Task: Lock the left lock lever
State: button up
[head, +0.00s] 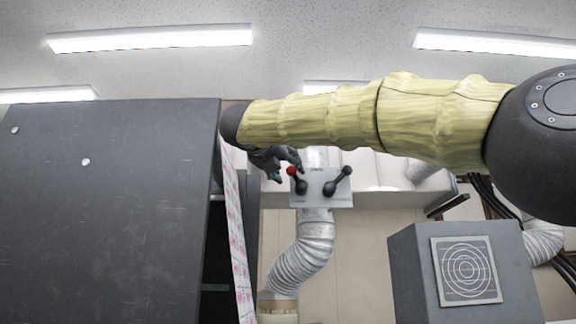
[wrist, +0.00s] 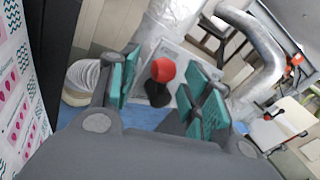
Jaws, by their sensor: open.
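The left lock lever (head: 301,186) stands on a light grey panel (head: 320,202). It has a red knob (head: 292,170) and leans up and to the left in the head view. My gripper (head: 286,160) is at the panel's upper left, close to this knob. In the wrist view, my gripper (wrist: 163,74) is open with teal finger pads. The red knob (wrist: 162,70) appears between the pads, with a dark shaft below it. I see gaps on both sides; contact is not visible. The right lever (head: 338,181) has a black knob and leans up and to the right.
A large dark panel (head: 105,200) fills the left, with a printed web (head: 236,230) along its edge. A silver duct (head: 303,258) runs below the lever panel. A grey box (head: 410,275) stands at lower right. My arm spans the upper right.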

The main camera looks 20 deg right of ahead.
jog(key=shift+w+d+r, duration=0.1)
jog(key=shift+w+d, duration=0.2)
jog(key=shift+w, duration=0.2)
jog(key=shift+d, duration=0.2)
jog(key=shift+s+r, duration=0.15)
jog(key=shift+s, duration=0.15)
jog(key=shift+w, duration=0.25)
jog(key=shift+c, duration=1.3)
jog(key=c, duration=0.8)
